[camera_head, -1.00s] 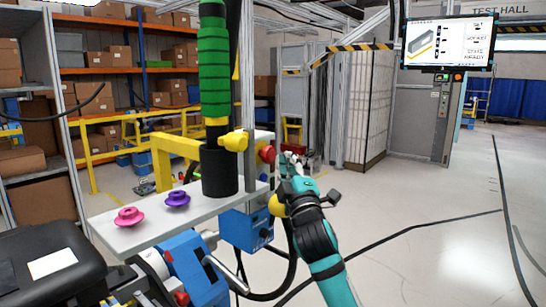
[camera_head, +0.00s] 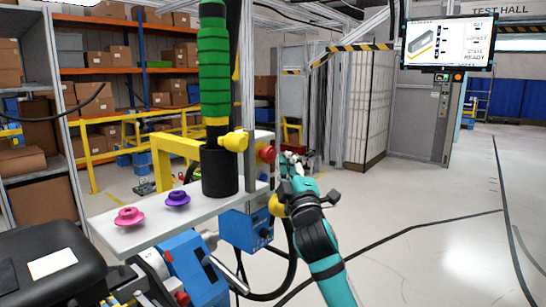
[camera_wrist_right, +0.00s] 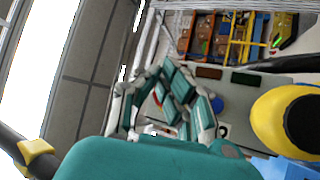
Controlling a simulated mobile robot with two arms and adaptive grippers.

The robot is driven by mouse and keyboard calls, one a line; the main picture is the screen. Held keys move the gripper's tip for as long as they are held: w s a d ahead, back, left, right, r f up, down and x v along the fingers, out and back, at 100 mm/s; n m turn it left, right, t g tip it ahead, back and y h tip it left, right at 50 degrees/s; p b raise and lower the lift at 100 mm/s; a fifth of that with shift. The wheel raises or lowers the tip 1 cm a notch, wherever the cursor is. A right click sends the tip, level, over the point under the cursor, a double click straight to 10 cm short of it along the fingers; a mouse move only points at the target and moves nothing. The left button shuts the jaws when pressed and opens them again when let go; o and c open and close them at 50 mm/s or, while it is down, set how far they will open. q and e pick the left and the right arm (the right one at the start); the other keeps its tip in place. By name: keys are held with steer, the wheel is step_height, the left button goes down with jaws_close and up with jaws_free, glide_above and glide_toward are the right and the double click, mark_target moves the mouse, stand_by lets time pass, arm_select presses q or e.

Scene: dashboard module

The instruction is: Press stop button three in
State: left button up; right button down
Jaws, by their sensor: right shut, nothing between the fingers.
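A round red button (camera_head: 266,154) sits on the upright post at the right end of a light grey bench plate. A yellow part (camera_head: 235,141) is on the post's left side. I cannot read a number on the button. My right gripper (camera_head: 290,163) is just to the right of the red button, with its fingers shut and empty. Whether it touches the button I cannot tell. My left gripper is not in view.
The bench plate (camera_head: 130,236) carries a pink knob (camera_head: 129,216), a purple knob (camera_head: 177,199) and a black cup (camera_head: 220,172) holding a green-sleeved tool (camera_head: 214,70). A blue box (camera_head: 246,230) hangs below. A screen (camera_head: 447,44) stands back right. The floor at right is mostly clear.

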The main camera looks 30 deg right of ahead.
steer(key=shift+w, duration=0.1)
steer(key=shift+w+a, duration=0.15)
steer(key=shift+w, duration=0.15)
steer(key=shift+w+a, duration=0.15)
steer(key=shift+w, duration=0.2)
stand_by(0.7)
steer(key=shift+s, duration=0.1)
steer(key=shift+s+d+p, duration=0.3)
steer(key=shift+s+p, duration=0.05)
steer(key=shift+s, duration=0.35)
steer(key=shift+s+d+p, duration=0.2)
steer(key=shift+s+d, duration=0.1)
steer(key=shift+s, duration=0.45)
steer(key=shift+s+d+p, duration=0.15)
steer(key=shift+s+d, duration=0.2)
steer(key=shift+s, duration=0.45)
steer(key=shift+s+d+p, duration=0.2)
steer(key=shift+s+d, duration=0.1)
steer(key=shift+s, duration=0.45)
